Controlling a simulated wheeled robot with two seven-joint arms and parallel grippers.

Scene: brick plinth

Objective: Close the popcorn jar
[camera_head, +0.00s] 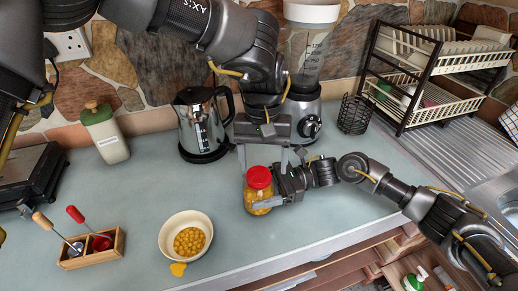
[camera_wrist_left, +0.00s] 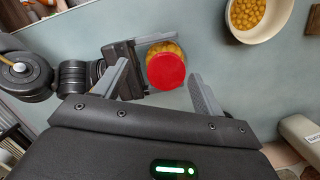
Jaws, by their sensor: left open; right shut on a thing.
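The popcorn jar (camera_head: 257,203) stands on the counter, clear with yellow popcorn in it. A red lid (camera_head: 259,176) sits over its mouth; whether it is screwed tight cannot be told. In the left wrist view the red lid (camera_wrist_left: 166,71) hides most of the jar (camera_wrist_left: 165,47). My right gripper (camera_head: 262,202) is shut around the jar body from the right. My left gripper (camera_head: 270,160) is directly above the lid, pointing down and open. In the left wrist view its fingers (camera_wrist_left: 157,88) stand on either side of the lid, with gaps.
A bowl of popcorn (camera_head: 165,238) stands left of the jar, with a yellow piece (camera_head: 178,269) beside it. A kettle (camera_head: 200,125) and a blender (camera_head: 305,110) stand behind. A wooden spice box (camera_head: 92,257) is at front left, and a dish rack (camera_head: 430,75) at back right.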

